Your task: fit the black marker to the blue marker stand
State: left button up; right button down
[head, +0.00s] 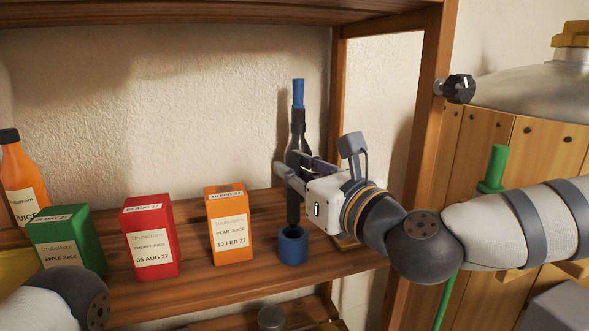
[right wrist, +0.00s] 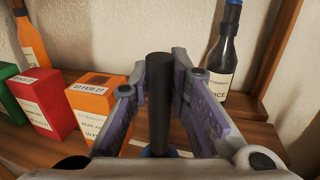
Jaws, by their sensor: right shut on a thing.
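The black marker (head: 293,208) stands about upright in my right gripper (head: 291,177). In the right wrist view the marker (right wrist: 160,105) is between the two purple-padded fingers of the gripper (right wrist: 162,95), which is shut on it. The blue marker stand (head: 293,246) is a short round cup on the wooden shelf, directly below the marker. The marker's lower end meets the stand's top opening; I cannot tell how deep it sits. In the right wrist view only a sliver of the stand shows, behind the marker and gripper. My left gripper is out of view.
A dark bottle with a blue cap (head: 298,95) stands behind the marker. Orange (head: 229,225), red (head: 151,238) and green (head: 66,239) juice cartons and an orange bottle (head: 20,180) stand to the left. A wooden shelf post (head: 419,130) rises at the right.

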aim_at(297, 207)
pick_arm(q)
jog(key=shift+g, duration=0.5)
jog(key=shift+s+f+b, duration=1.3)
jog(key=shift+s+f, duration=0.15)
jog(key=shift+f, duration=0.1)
pick_arm(e)
jog(key=shift+f, duration=3.05)
jog(key=c, duration=1.4)
grip_release()
jog(key=shift+r, duration=0.1)
jog(key=shift+c, duration=0.2)
jog(key=v, duration=0.7)
jog(key=shift+s, duration=0.25)
jog(key=shift+d, duration=0.15)
